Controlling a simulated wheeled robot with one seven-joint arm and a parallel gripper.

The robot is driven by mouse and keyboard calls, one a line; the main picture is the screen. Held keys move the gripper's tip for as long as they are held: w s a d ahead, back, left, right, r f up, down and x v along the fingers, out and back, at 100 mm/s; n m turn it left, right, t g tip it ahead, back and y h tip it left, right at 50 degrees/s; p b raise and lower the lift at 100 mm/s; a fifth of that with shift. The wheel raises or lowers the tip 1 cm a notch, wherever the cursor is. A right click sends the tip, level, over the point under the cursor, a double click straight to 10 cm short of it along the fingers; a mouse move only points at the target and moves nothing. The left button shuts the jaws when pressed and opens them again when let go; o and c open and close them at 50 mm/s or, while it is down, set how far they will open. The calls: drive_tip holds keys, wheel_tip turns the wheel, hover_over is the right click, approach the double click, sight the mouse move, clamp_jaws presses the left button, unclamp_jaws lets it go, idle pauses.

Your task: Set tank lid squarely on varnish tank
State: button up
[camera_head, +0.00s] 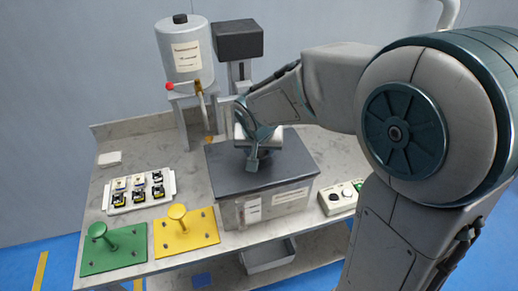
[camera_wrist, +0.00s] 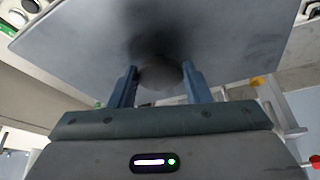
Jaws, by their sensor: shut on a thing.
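The dark grey tank lid (camera_head: 288,163) lies over the top of the varnish tank (camera_head: 265,207), a grey box with pale labels on its front. The lid looks about level and roughly lined up with the tank; I cannot tell whether a small gap remains beneath it. My gripper (camera_head: 252,160) points down at the middle of the lid. In the wrist view, my gripper's fingers (camera_wrist: 161,84) are shut on the round knob of the lid (camera_wrist: 230,35). The far edge of the tank is hidden by the lid and my arm.
A white tray of small parts (camera_head: 140,192), a green plate with a post (camera_head: 113,247) and a yellow plate with a post (camera_head: 186,231) are left of the tank. A control box (camera_head: 340,198) is on its right. A grey canister (camera_head: 187,50) stands behind.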

drive_tip(key=shift+f+b, duration=0.6)
drive_tip(key=o, duration=1.4)
drive_tip(key=shift+r, duration=0.1)
drive_tip(key=v, duration=1.4)
drive_tip(key=shift+w, duration=0.1)
